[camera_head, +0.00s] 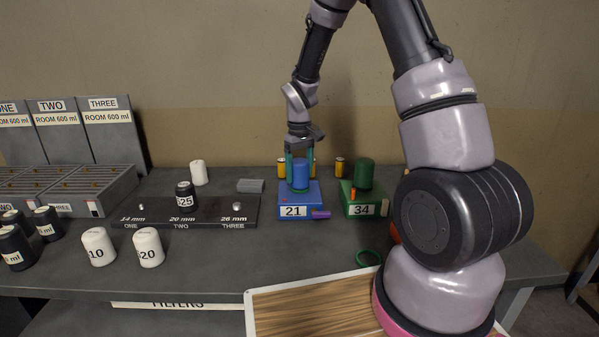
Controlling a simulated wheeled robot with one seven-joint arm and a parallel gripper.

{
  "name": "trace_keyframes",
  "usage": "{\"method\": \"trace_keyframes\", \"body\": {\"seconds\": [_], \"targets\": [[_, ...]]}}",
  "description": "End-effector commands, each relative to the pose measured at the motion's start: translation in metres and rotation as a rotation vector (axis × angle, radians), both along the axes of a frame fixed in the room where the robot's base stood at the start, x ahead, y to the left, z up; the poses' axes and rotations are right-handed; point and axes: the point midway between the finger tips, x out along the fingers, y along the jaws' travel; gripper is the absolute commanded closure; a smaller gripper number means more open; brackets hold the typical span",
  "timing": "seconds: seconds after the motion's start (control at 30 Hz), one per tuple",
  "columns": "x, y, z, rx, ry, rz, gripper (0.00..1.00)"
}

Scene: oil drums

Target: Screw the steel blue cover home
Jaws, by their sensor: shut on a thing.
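The steel blue cover (300,175) is an upright blue cylinder on top of the blue block marked 21 (314,199). My gripper (300,162) comes down from above with one teal finger on each side of the cover and is shut on it. A thin green edge shows around the foot of the cover. I cannot tell from here how tightly the cover sits on what is below it.
A green block marked 34 (381,209) with a green cylinder (364,174) stands just right. A green ring (368,258) lies in front. A black strip (215,219) with size labels lies left, near white cylinders (149,248). My arm hides the right side.

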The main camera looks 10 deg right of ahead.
Motion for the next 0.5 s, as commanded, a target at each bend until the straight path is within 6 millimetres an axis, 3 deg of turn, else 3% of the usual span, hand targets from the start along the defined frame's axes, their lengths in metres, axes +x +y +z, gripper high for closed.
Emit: {"method": "trace_keyframes", "body": {"seconds": [0.37, 0.5], "targets": [[-0.0006, 0.0002, -0.0004, -0.001, 0.002, -0.06, 1.0], [-0.0009, 0.0014, -0.0005, 0.0, 0.002, -0.26, 1.0]]}}
